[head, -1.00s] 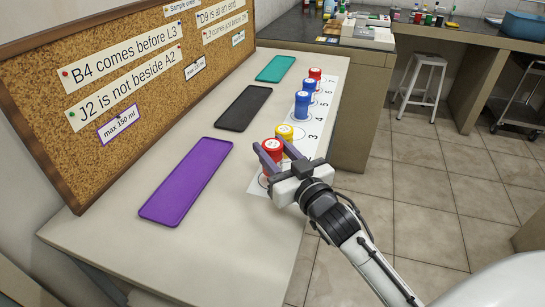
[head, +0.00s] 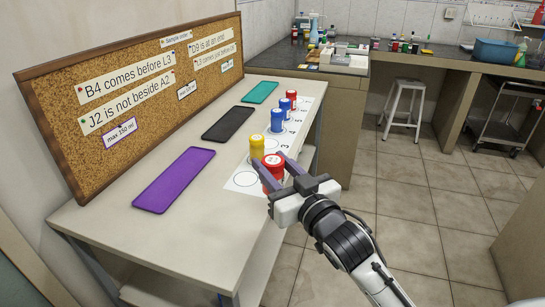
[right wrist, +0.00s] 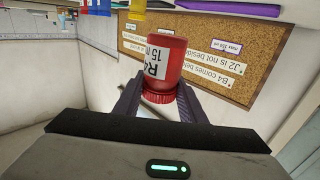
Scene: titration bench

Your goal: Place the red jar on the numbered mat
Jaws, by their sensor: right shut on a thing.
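The red jar (head: 272,182) is between the fingers of my right gripper (head: 270,164), which is shut on it. It is held near the bench's right edge, beside the near end of the white numbered mat (head: 231,186). In the right wrist view the red jar (right wrist: 168,62) shows with a white label, its ribbed red lid towards the gripper (right wrist: 157,98). Further along the mat stand a yellow jar (head: 257,147), blue jars (head: 277,121) and another red jar (head: 291,99). My left gripper is not in view.
Purple (head: 174,180), black (head: 229,124) and teal (head: 260,93) trays lie empty on the bench, left of the mat. A cork board (head: 150,80) with notes stands behind them. The bench's near end (head: 150,240) is clear. A white stool (head: 403,104) stands on the floor.

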